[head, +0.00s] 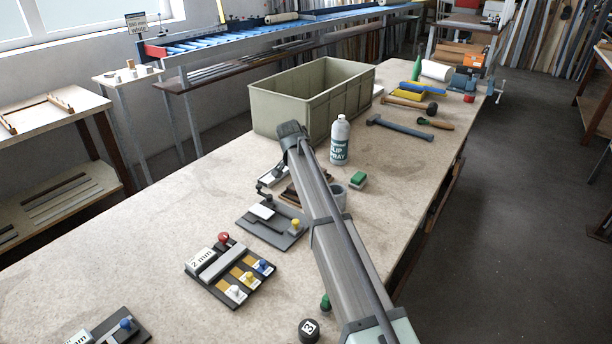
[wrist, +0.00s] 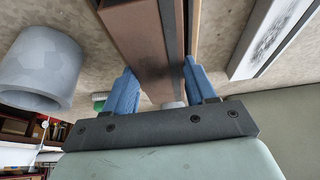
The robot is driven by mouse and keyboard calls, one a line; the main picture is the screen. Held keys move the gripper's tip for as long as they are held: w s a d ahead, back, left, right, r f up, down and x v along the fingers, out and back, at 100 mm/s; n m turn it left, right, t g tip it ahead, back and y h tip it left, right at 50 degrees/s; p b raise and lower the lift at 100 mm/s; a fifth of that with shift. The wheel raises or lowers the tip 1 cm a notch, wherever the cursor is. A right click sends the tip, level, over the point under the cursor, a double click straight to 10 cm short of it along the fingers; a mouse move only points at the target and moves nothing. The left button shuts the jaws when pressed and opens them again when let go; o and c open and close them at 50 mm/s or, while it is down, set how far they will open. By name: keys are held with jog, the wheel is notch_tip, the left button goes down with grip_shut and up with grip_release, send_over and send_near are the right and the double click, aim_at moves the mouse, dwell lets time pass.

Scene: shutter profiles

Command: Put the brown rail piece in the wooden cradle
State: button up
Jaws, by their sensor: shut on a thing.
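The brown rail piece (wrist: 138,35), with a dark grey strip along one side, runs away from the camera in the wrist view. My gripper (wrist: 156,80) is shut on it, with blue fingers on either side. A thin light wooden strip (wrist: 195,22) lies beside the rail; I cannot tell whether it belongs to the wooden cradle. In the head view my arm hides the fingers. A brown and tan edge (head: 290,194) shows just left of the arm; I cannot tell whether it is the rail or the cradle.
A grey cup (wrist: 42,68) and a green block (head: 358,180) stand close by the gripper. A white spray bottle (head: 340,140) and a large olive crate (head: 290,108) stand beyond. Dark fixtures (head: 272,226) lie left of the arm. The bench's left side is mostly clear.

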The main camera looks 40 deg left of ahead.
jog(key=shift+f, duration=0.5)
jog(key=o, duration=1)
jog(key=shift+s, duration=0.1)
jog(key=shift+o, duration=0.8)
jog(key=shift+r, duration=0.35)
jog(key=v, duration=1.2)
jog(key=shift+r, duration=0.3)
